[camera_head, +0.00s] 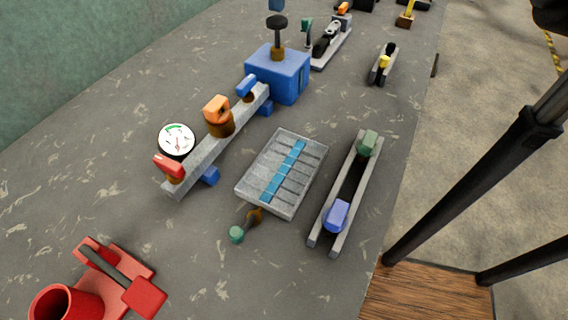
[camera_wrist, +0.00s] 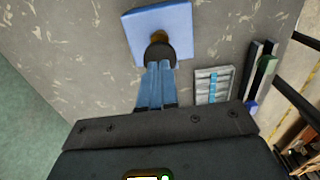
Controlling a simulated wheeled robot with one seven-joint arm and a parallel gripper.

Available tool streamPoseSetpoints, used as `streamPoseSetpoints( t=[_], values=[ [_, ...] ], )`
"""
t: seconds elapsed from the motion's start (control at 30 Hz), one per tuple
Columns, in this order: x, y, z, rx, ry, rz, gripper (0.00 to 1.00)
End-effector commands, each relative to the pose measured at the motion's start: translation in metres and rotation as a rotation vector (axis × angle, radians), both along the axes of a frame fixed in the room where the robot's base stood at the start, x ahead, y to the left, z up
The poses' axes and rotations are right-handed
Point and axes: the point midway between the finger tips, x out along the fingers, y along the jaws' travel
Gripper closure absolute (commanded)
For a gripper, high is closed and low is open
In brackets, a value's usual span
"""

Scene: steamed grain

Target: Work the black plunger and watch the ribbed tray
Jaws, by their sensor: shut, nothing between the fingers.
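The black plunger (camera_head: 277,22) stands upright on a brass stem out of a blue box (camera_head: 280,75). In the wrist view the plunger's dark round cap (camera_wrist: 160,50) lies just beyond the tips of my gripper (camera_wrist: 158,68), and the blue box (camera_wrist: 145,22) is behind it. My gripper is shut and empty, its blue fingers side by side. In the head view a blue tip at the top edge, apparently my gripper (camera_head: 277,4), is just above the cap with a small gap. The grey ribbed tray (camera_head: 316,148) with a blue centre strip lies flat; it also shows in the wrist view (camera_wrist: 224,86).
A grey rail with orange (camera_head: 218,112) and red (camera_head: 168,167) handles and a dial gauge (camera_head: 177,140) runs from the box. A two-bar slide (camera_head: 345,190) lies right of the tray. A red cup fixture (camera_head: 70,303) is at front left. A wooden stool (camera_head: 430,295) stands beyond the right edge.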

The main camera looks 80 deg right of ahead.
Motion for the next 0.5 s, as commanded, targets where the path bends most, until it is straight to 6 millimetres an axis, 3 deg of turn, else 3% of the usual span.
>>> streamPoseSetpoints(
  t=[0.5],
  values=[
    [0.0,0.0,-0.0099,0.0,0.0,0.0,1.0]
  ],
)
